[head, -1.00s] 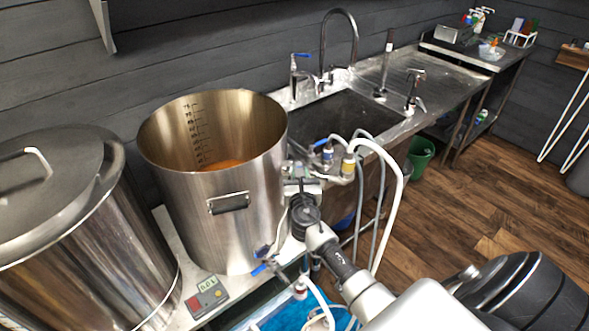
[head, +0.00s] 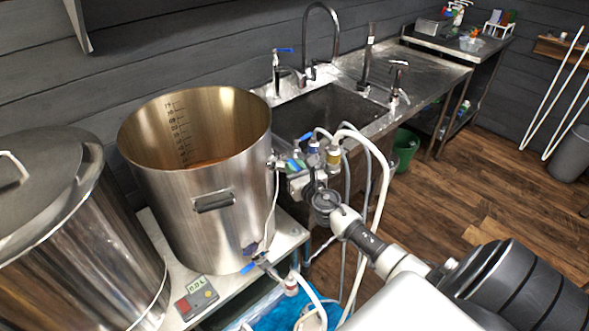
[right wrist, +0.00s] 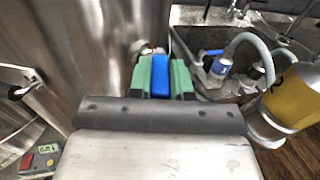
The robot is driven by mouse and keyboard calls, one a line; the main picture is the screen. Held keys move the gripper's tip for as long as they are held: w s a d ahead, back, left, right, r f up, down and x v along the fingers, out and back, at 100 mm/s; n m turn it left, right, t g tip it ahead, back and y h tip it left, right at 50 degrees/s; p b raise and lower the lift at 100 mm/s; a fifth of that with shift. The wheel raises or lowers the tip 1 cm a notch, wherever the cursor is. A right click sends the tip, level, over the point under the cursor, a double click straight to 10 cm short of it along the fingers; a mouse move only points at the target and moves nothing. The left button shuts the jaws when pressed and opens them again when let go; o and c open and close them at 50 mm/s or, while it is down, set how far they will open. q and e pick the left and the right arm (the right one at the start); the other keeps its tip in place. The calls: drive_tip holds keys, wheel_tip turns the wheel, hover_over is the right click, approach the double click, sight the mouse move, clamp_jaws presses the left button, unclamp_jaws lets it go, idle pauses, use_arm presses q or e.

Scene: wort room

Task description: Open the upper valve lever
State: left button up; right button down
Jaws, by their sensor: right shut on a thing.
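The open steel kettle (head: 190,225) stands on the bench, with amber liquid showing inside it. The upper valve is at its right side, near the rim. Its blue lever (right wrist: 159,76) sits between the green fingertips of my right gripper (right wrist: 160,77), one on each side, in the right wrist view. In the head view the right gripper (head: 294,165) is at the kettle's upper right wall, shut on the lever. The valve body is mostly hidden behind the gripper. My left gripper is not in view.
A lower valve with a blue lever (head: 248,267) sits near the kettle's base. White hoses (head: 372,240) hang close to my right arm. A lidded steel vessel (head: 70,240) stands left, with a digital controller (head: 196,297) beside it. The sink (head: 335,115) lies behind.

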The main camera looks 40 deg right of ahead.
drive_tip(key=c, duration=1)
unclamp_jaws()
drive_tip(key=shift+c, duration=0.2)
drive_tip(key=s+a+b, duration=0.1)
drive_tip(key=s+a, duration=0.1)
drive_tip(key=s, duration=0.8)
drive_tip(key=shift+s, duration=0.35)
drive_tip(key=shift+c, duration=0.4)
